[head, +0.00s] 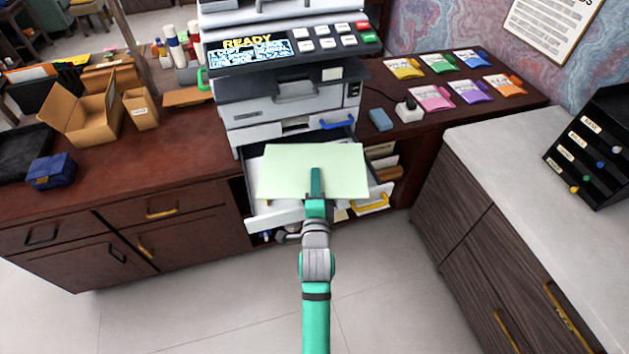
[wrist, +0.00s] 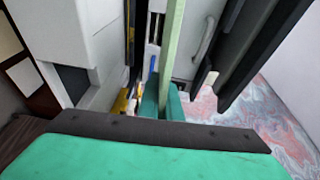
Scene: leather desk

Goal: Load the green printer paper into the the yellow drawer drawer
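The pale green printer paper (head: 290,158) lies roughly flat in the air over an open white drawer. My gripper (head: 316,184) is shut on the paper's near edge. In the wrist view the paper (wrist: 172,45) shows edge-on as a thin green strip between the teal fingers (wrist: 163,98). The drawer with the yellow handle (head: 371,203) is pulled out below the printer; its white front (head: 270,218) shows at the left. The paper and my arm hide much of its inside and front, so I cannot tell whether the paper touches it.
The printer (head: 290,100) stands above the drawer and has a blue-handled tray (head: 337,122). Shelves with folders are right of the drawer. A grey-topped cabinet (head: 510,170) stands at the right. Cardboard boxes (head: 85,112) and colored packets (head: 432,97) lie on the desk. The floor in front is clear.

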